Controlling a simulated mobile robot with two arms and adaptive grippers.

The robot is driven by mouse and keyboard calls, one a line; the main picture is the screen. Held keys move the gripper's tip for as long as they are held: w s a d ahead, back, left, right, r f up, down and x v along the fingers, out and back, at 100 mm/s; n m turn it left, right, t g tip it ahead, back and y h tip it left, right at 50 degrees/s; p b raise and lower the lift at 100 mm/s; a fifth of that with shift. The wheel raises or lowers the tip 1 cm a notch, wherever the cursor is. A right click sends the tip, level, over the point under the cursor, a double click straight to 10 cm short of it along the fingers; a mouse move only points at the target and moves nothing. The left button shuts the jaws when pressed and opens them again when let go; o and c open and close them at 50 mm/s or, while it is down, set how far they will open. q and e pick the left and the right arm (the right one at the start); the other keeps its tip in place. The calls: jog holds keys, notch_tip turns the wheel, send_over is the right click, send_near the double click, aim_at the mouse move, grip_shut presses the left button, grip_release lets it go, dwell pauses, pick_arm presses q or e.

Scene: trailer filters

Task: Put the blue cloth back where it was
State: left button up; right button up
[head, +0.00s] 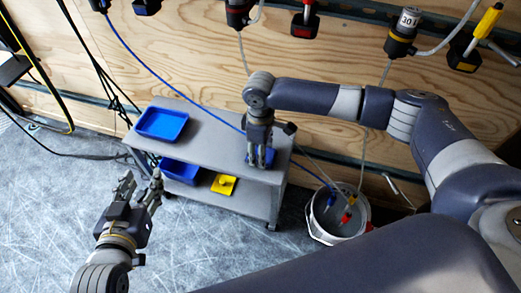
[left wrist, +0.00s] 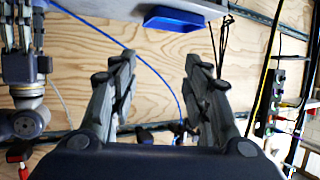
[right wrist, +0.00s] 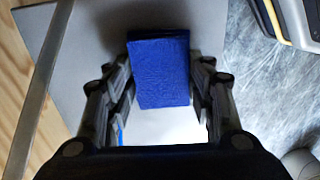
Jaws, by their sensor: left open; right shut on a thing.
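The blue cloth (right wrist: 160,72) is a folded, flat rectangle between the fingers of my right gripper (right wrist: 158,90) in the right wrist view. In the head view a bit of the cloth (head: 268,156) shows beside my right gripper (head: 260,163), at the right end of the grey cart's top (head: 212,140). The right gripper is shut on the cloth and points down. I cannot tell if the cloth touches the cart top. My left gripper (head: 140,188) is open and empty, in front of the cart's left side; its spread fingers also show in the left wrist view (left wrist: 160,85).
A blue tray (head: 161,124) sits on the cart's top left. A blue bin (head: 180,171) and a yellow item (head: 223,184) are on the lower shelf. A white bucket (head: 338,216) with hoses stands right of the cart. Tools hang on the plywood wall (head: 200,50).

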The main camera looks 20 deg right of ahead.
pick_arm(q)
jog(key=shift+f, duration=0.1)
pick_arm(e)
jog(key=o, duration=0.9)
jog(key=shift+o, duration=0.2)
jog(key=shift+r, duration=0.2)
notch_tip(320, 180, up, 5)
jog(key=shift+r+p, duration=0.15)
jog(key=shift+p, duration=0.95)
pick_arm(q)
jog(key=s+a+f+g+y+p, duration=0.1)
jog(key=s+a+f+g, duration=0.1)
jog(key=s+f+g, duration=0.2)
jog(key=s+a+f+g+y+p, duration=0.1)
jog(key=s+a+f+g, duration=0.2)
jog(key=s, duration=0.8)
jog(key=shift+s+a+f+n+g+y, duration=0.3)
jog(key=shift+f+g, duration=0.75)
jog(key=shift+g, duration=0.35)
pick_arm(e)
notch_tip(320, 180, up, 6)
jog(key=shift+r, duration=0.15)
